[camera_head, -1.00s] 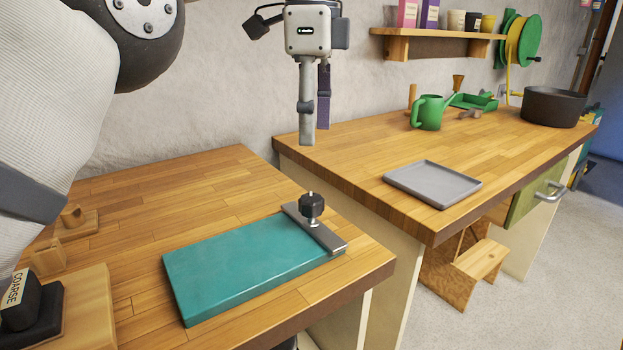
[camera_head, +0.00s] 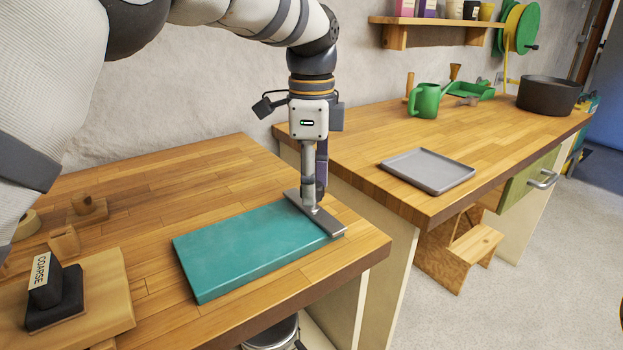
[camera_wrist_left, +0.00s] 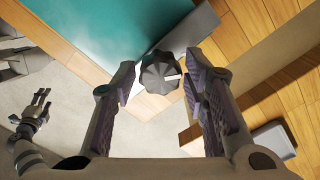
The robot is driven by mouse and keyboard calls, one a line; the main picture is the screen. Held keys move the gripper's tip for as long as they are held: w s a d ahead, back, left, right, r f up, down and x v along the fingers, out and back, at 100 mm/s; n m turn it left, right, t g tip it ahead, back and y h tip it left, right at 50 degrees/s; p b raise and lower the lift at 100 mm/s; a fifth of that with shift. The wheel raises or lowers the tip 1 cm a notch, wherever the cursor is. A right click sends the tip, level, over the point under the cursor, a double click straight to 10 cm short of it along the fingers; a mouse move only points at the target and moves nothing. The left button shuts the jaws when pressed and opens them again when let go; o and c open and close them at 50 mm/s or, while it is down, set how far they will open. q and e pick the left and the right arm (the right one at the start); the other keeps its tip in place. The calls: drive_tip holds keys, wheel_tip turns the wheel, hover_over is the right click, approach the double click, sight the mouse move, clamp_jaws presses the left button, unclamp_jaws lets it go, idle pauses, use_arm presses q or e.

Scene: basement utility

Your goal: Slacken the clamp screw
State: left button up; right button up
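The clamp bar (camera_head: 329,223) is a grey metal strip lying across the right end of a teal slab (camera_head: 255,250) on the wooden bench. In the left wrist view the black, lobed clamp screw knob (camera_wrist_left: 158,76) has a pale mark on its top. My left gripper (camera_head: 313,200) points straight down over the bar, and its fingers hide the knob in the head view. In the left wrist view the fingers stand apart on both sides of the knob, with a gap showing on each side. My right gripper (camera_wrist_left: 38,110) seems to show small at the left of that view.
A block marked COARSE (camera_head: 50,295) stands on a wooden board at the left. The second bench holds a grey tray (camera_head: 428,170), a green watering can (camera_head: 425,101) and a dark pot (camera_head: 548,94). A gap separates the benches.

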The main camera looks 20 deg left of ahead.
use_arm(q)
drive_tip(key=c, duration=0.6)
drive_tip(key=shift+n, duration=0.3)
use_arm(e)
drive_tip(key=shift+w+r, duration=0.1)
use_arm(q)
drive_tip(key=n, duration=0.2)
drive_tip(key=shift+r+n+p, duration=0.1)
drive_tip(key=shift+n+p, duration=0.25)
drive_tip(key=shift+n, duration=0.05)
drive_tip(key=n, duration=0.5)
drive_tip(key=shift+n, duration=0.3)
drive_tip(key=n, duration=1.2)
drive_tip(key=shift+d, duration=0.1)
use_arm(e)
drive_tip(key=shift+w+r+t, duration=0.3)
drive_tip(key=shift+w+r, duration=0.35)
drive_tip(key=shift+w, duration=0.1)
use_arm(q)
drive_tip(key=shift+n, duration=0.3)
